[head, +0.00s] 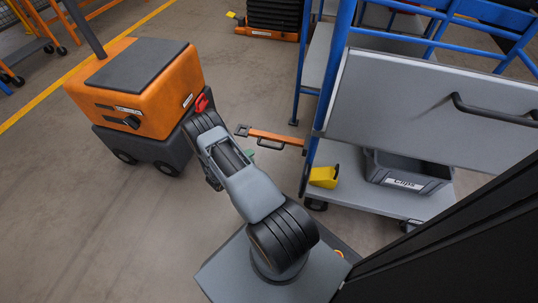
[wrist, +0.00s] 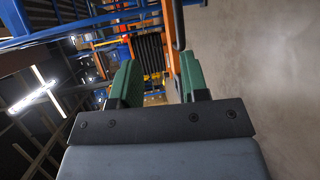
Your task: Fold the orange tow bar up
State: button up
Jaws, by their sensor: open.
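The orange tow bar (head: 278,137) sticks out to the left from the blue-framed cart, roughly level, with a dark eye at its free end. A dark handle (head: 268,145) sits along its near side. A dark rounded bar (wrist: 177,25) lies ahead of the right finger, perhaps the handle. I cannot tell whether the fingers touch it.
An orange tugger (head: 145,85) stands left of my arm. The cart's lower shelf (head: 345,165) carries a grey "Clips" bin (head: 408,172) and a yellow bin (head: 323,177). A grey panel (head: 430,105) rises above.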

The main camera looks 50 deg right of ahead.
aim_at(269, 146)
jog(key=shift+t, duration=0.3)
jog(key=shift+a+f+b+x, duration=0.1)
jog(key=shift+f+b+x, duration=0.6)
jog(key=shift+x, duration=1.7)
jog(key=shift+a+f+b+x, duration=0.1)
jog(key=shift+f+b+x, duration=0.15)
jog(key=shift+b+x, duration=1.45)
jog(key=shift+a+f+b+x, duration=0.1)
jog(key=shift+f+b+x, duration=0.25)
jog(key=shift+x, duration=2.7)
jog(key=shift+s+f, duration=0.1)
jog(key=shift+s, duration=0.1)
grip_shut()
